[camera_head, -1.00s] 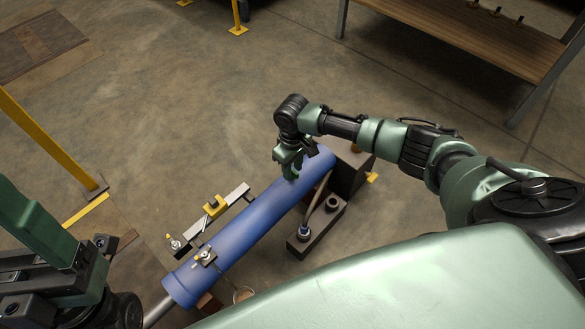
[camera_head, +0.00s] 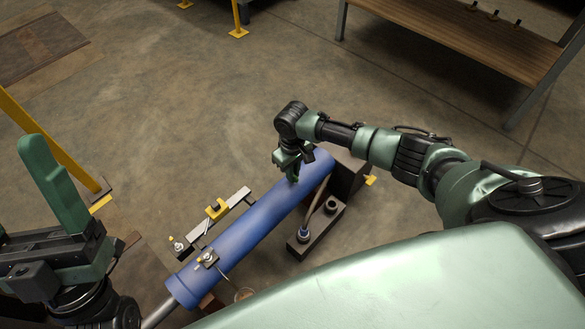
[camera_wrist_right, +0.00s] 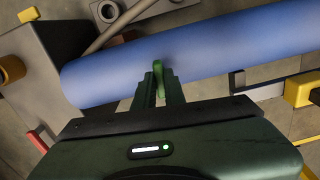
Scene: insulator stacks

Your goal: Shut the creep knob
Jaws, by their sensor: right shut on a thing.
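A blue cylinder (camera_head: 240,237) lies diagonally below my right arm, and it also crosses the top of the right wrist view (camera_wrist_right: 225,48). My right gripper (camera_head: 290,178) points down at the cylinder's upper right end. In the right wrist view its two fingers (camera_wrist_right: 160,86) are close together around a small light green piece (camera_wrist_right: 157,68), which I take to be the creep knob. Most of that piece is hidden by the fingers, and its turned position cannot be told. My left gripper (camera_head: 55,188) is at the left edge, away from the cylinder, with its jaw gap unclear.
A bar with a yellow clamp (camera_head: 217,209) runs beside the cylinder. A wooden bench (camera_head: 470,45) is at the back right.

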